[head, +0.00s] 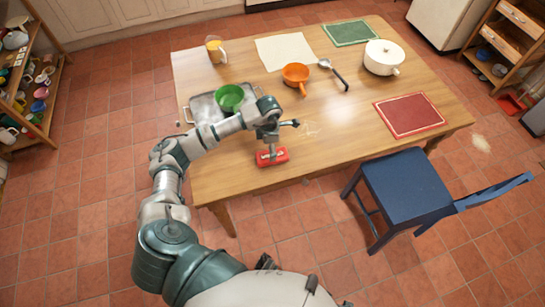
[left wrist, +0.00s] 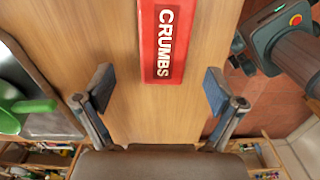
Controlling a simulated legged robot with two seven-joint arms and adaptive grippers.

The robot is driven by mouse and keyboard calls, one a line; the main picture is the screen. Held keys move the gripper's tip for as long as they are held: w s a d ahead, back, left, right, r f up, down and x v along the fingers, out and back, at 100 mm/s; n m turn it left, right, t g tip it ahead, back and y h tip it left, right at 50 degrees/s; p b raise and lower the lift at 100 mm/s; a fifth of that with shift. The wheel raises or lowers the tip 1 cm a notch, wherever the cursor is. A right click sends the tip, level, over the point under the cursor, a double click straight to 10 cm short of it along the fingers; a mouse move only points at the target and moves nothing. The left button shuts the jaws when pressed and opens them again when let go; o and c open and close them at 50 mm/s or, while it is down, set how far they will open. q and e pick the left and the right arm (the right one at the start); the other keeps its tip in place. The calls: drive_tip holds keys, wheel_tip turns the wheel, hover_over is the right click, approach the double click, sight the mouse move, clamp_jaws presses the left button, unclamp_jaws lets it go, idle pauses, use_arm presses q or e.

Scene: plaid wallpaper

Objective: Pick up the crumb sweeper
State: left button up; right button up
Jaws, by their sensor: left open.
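The crumb sweeper (head: 271,157) is a red block with white lettering, lying near the front edge of the wooden table. In the left wrist view the crumb sweeper (left wrist: 163,40) reads "CRUMBS" and reaches in from the top, just beyond the fingertips. My left gripper (head: 271,146) is over it in the head view, pointing down. In the left wrist view my left gripper (left wrist: 160,90) is open, its blue-padded fingers wide apart and empty, one to each side of the sweeper's line. My right gripper is not in view.
A metal tray (head: 203,108) with a green pan (head: 229,97) is to the left of my gripper. An orange pan (head: 296,75), ladle (head: 338,77), white pot (head: 383,58) and red placemat (head: 410,115) lie farther off. A blue chair (head: 410,188) stands at the front right.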

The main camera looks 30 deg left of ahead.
use_arm(q)
drive_tip(key=shift+a+f, duration=0.2)
drive_tip(key=shift+f, duration=0.45)
drive_tip(key=f, duration=0.2)
drive_tip(key=d+f, duration=0.1)
drive_tip(key=f, duration=0.1)
drive_tip(key=shift+s+f, duration=0.1)
drive_tip(key=shift+f, duration=0.25)
drive_tip(key=shift+a, duration=0.25)
drive_tip(key=c, duration=1.3)
drive_tip(key=shift+d, duration=0.15)
drive_tip(key=shift+r, duration=0.6)
drive_tip(key=shift+s+d+r, duration=0.15)
drive_tip(key=shift+s+r, duration=0.1)
drive_tip(key=shift+r, duration=0.4)
drive_tip(key=shift+s+d+r, duration=0.1)
drive_tip(key=shift+s+r, duration=0.15)
drive_tip(key=shift+r, duration=0.35)
drive_tip(key=s+d+r, duration=0.1)
drive_tip(key=s+d, duration=0.7)
drive_tip(key=s, duration=0.4)
drive_tip(key=shift+s+d+r, duration=0.2)
